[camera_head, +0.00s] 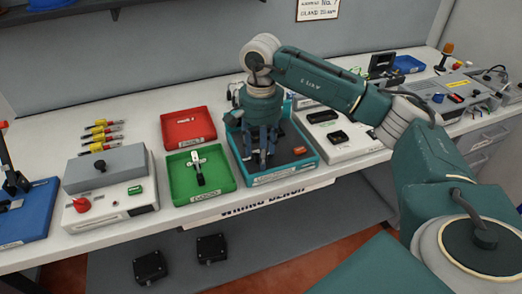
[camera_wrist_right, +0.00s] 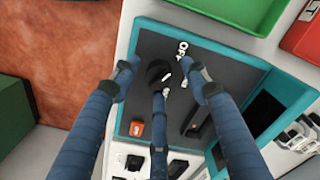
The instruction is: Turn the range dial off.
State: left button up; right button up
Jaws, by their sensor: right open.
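A teal-framed panel with a dark grey face (camera_head: 313,160) stands on the bench; it also shows in the right wrist view (camera_wrist_right: 136,62). On its face is a round black dial (camera_wrist_right: 156,70) with a white mark, beside white lettering. In the head view my gripper hides the dial. My right gripper (camera_head: 260,158) points down over the panel. In the right wrist view its open blue fingers (camera_wrist_right: 161,72) are spread around the dial, with the third finger just below it. I cannot tell whether they touch it. My left gripper is out of view.
A green tray (camera_head: 220,186) with a part in it and a red tray (camera_head: 176,132) stand left of the panel. Further left is a grey-topped box with a red knob (camera_head: 83,204). A white unit (camera_head: 362,146) with black parts stands close on the right.

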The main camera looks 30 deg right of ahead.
notch_tip(320, 180, up, 12)
dwell(0.5)
